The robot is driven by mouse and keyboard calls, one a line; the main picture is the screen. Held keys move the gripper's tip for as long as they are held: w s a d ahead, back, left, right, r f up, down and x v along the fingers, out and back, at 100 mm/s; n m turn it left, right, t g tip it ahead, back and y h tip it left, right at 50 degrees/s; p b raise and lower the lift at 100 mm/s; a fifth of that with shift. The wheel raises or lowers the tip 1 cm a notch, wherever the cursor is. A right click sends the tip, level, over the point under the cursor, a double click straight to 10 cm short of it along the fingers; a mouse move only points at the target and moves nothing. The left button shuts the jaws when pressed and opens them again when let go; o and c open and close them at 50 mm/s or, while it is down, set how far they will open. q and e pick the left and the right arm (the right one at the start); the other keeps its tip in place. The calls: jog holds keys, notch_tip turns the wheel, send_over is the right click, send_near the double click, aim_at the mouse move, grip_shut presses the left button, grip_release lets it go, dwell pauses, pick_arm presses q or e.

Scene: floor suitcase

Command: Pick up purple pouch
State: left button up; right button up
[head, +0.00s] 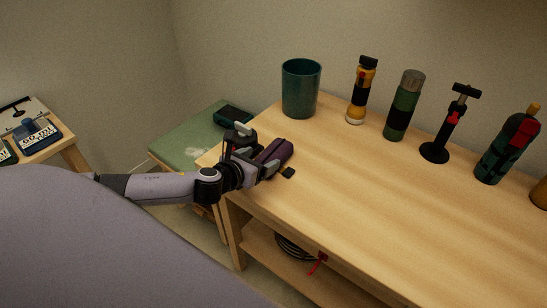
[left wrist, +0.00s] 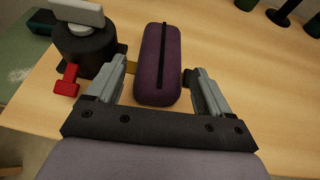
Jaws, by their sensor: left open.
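The purple pouch (head: 275,155) lies on the wooden table near its left end in the head view. In the left wrist view the pouch (left wrist: 157,62) is a long rounded dark purple case with a black zip strip along its top. My left gripper (head: 259,161) is at the pouch, and its wrist hides part of it. In the left wrist view its fingers (left wrist: 155,82) are apart, one on each side of the pouch's near end. A visible gap separates the right finger from the pouch. My right gripper is not in view.
A black device with a red knob (left wrist: 85,45) stands close left of the pouch. A teal cup (head: 301,89), a yellow flashlight (head: 361,92) and a green flask (head: 403,106) stand behind. The table's front middle is clear.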

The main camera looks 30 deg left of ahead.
aim_at(268, 157)
pick_arm(q)
jog(key=shift+f+x, duration=0.15)
jog(key=shift+x, duration=1.15)
jog(key=shift+f+x, duration=0.15)
jog(key=shift+x, duration=1.15)
jog(key=shift+s+d, duration=0.1)
jog(key=c, duration=0.8)
